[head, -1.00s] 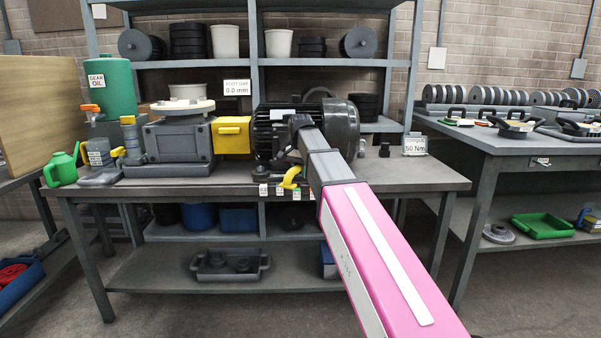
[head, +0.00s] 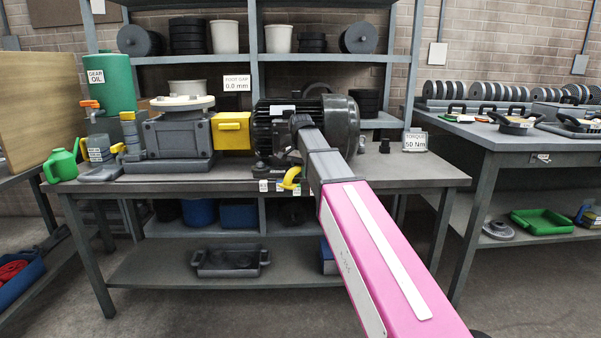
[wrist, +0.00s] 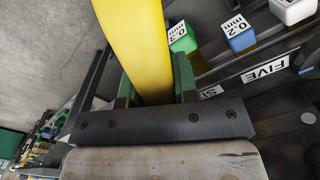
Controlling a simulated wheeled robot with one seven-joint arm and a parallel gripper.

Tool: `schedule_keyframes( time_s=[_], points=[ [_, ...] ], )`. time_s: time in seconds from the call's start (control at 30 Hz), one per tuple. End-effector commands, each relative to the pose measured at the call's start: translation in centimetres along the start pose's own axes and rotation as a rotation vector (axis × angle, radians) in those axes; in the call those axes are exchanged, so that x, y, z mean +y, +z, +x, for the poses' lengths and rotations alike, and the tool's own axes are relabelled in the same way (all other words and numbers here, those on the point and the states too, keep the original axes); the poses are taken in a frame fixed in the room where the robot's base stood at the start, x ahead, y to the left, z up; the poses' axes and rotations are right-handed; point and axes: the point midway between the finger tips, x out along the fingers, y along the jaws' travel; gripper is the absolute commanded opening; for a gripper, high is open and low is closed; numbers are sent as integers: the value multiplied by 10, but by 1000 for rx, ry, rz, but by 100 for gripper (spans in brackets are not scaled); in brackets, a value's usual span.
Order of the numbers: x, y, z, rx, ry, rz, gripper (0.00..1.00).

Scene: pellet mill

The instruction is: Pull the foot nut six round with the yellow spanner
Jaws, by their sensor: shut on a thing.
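The yellow spanner (wrist: 140,45) runs up through the wrist view between the fingers of my gripper (wrist: 154,85), which is shut on it. In the head view the yellow spanner (head: 291,179) shows as a short curved piece at the bench's front edge, below the dark motor (head: 273,128). My arm hides part of that area. A label reading FIVE (wrist: 265,69) and a partly covered label starting SI (wrist: 211,92) show right of the gripper in the wrist view. Foot nut six itself, and the spanner's fit on it, cannot be made out.
Tabbed blocks marked 0.3 mm (wrist: 181,38) and 0.2 mm (wrist: 238,33) lie close right of the spanner. A sign reads foot gap 0.0 mm (head: 237,84); another reads torque 50 Nm (head: 415,141). The yellow box (head: 231,131) stands left of the motor. The bench's right end is mostly clear.

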Motion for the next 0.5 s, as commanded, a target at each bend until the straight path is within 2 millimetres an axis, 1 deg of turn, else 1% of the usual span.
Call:
schedule_keyframes(
  time_s=[0.5],
  points=[
    [23,-2,0,0,0,-150,0]
  ],
)
